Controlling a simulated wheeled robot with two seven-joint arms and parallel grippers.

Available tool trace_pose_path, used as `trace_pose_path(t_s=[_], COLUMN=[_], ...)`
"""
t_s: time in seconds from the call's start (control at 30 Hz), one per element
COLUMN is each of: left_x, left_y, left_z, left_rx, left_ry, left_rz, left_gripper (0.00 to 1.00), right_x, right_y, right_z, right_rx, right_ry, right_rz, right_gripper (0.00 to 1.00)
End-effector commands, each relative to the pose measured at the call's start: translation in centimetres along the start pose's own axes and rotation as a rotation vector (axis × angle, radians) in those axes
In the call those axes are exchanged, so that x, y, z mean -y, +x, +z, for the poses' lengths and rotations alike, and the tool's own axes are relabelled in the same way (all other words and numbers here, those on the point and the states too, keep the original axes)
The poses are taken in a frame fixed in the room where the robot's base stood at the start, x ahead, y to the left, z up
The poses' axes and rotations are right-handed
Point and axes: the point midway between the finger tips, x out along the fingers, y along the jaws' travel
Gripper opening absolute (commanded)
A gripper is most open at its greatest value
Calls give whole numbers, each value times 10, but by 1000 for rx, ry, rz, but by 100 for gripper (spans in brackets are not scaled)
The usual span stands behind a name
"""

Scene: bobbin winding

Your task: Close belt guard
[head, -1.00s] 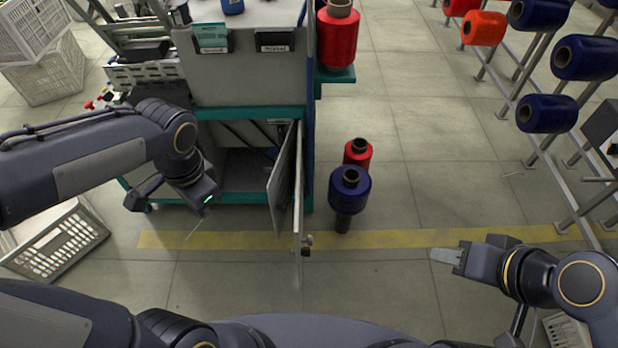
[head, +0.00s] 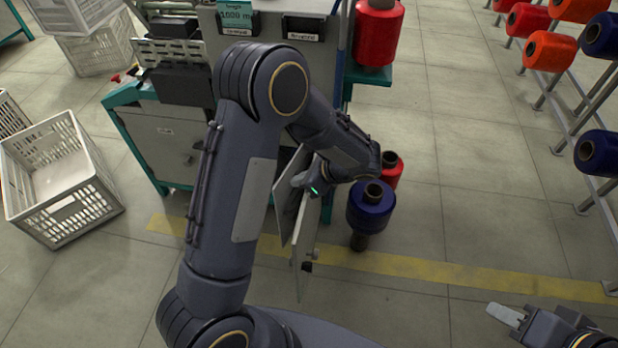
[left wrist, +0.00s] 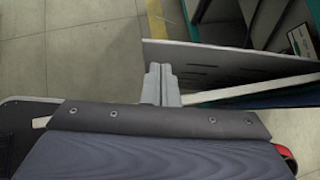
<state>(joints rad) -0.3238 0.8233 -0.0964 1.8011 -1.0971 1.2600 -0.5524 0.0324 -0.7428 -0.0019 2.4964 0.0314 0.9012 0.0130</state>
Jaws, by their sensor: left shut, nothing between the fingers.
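The belt guard appears to be the hinged panel, a grey plate (head: 288,200) beside a pale plate (head: 305,235) seen nearly edge-on; they stand swung out from the machine's front in the head view. The left wrist view shows a grey slotted panel (left wrist: 225,65) close ahead, with a pale strip under its right part. My left gripper (head: 301,180) is shut and empty, its tips at the panel's lower left part in the left wrist view (left wrist: 160,72); contact is unclear. My right gripper (head: 505,315) is far from the panel at lower right; only one fingertip block shows.
Blue (head: 371,205) and red (head: 392,168) bobbins stand just right of the panel. A red bobbin (head: 375,35) sits on the machine's side shelf. A bobbin rack is at right, a grey crate (head: 60,180) at left. The floor around the yellow line is mostly clear.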

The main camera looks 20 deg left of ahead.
Motion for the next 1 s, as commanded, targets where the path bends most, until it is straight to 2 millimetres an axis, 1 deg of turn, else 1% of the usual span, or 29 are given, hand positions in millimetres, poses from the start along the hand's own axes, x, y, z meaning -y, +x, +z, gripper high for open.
trace_pose_path(t_s=[0.03, 0.1, 0.2, 0.3, 0.43, 0.8, 0.93, 1.0], left_x=[-1, -1, -1, 0, 0, 0, 0, 0], left_y=[12, 24, 37, 46, 50, 51, 56, 61], left_z=[-1, -1, 0, -1, 0, 1, 5, 11], left_rx=[0, 0, 0, -1, -1, -2, -2, 0], left_ry=[0, 0, -1, -1, -1, 0, 11, 23], left_rz=[4, 3, 3, 2, 1, -1, -12, -23], left_gripper=[0, 0, 0, 0, 0, 0, 0, 0], right_x=[-1, -2, -3, -3, -3, -3, -4, -4], right_y=[3, 4, 6, 7, 7, 7, 8, 8], right_z=[1, 2, 3, 3, 4, 4, 4, 4], right_rx=[0, 0, 0, 0, 0, 0, 0, 0], right_ry=[0, 0, 0, 0, 0, 0, 0, 0], right_rz=[0, 0, 0, 0, 0, 0, 0, 0], right_gripper=[36, 36, 36, 36, 36, 36, 36, 36])
